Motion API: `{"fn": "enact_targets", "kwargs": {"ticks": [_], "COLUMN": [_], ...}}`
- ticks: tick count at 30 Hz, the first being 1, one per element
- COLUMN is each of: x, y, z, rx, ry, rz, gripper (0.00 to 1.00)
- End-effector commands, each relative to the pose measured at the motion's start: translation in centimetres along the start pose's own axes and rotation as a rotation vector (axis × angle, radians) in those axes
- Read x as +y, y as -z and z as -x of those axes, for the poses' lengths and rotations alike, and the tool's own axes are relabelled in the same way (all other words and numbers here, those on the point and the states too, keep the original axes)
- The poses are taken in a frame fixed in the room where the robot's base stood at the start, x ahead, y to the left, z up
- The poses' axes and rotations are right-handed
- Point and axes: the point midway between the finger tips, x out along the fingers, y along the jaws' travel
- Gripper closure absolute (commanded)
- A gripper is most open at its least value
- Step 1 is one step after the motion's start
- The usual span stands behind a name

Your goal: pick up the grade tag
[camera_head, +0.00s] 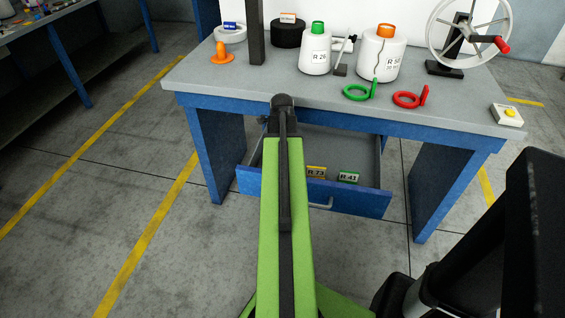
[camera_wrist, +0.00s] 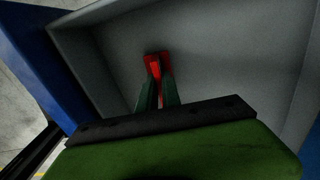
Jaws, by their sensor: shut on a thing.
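My gripper (camera_wrist: 158,78) is inside the open drawer (camera_head: 352,198) of the workbench, with its two fingers close together. It is shut on a small red thing at the fingertips, seemingly a red grade tag (camera_wrist: 153,60); no lettering on it can be read. In the head view my own green arm hides the gripper and what it holds.
A green ring (camera_head: 357,92), a red ring (camera_head: 408,99), a hand-cranked wheel (camera_head: 470,35) and a yellow-button box (camera_head: 508,114) are also there. Drawer walls surround my gripper.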

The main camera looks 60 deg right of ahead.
Motion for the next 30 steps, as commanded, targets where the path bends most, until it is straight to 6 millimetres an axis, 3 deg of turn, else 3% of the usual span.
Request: {"fn": "enact_targets", "kwargs": {"ticks": [8, 21, 30], "x": [0.0, -2.9, -3.4], "y": [0.0, 9.4, 11.2], "z": [4.7, 9.9, 10.6], "rx": [0.000, 0.000, 0.000], "ry": [0.000, 0.000, 0.000], "rz": [0.000, -0.003, 0.000], "gripper": [1.00, 1.00, 1.00]}}
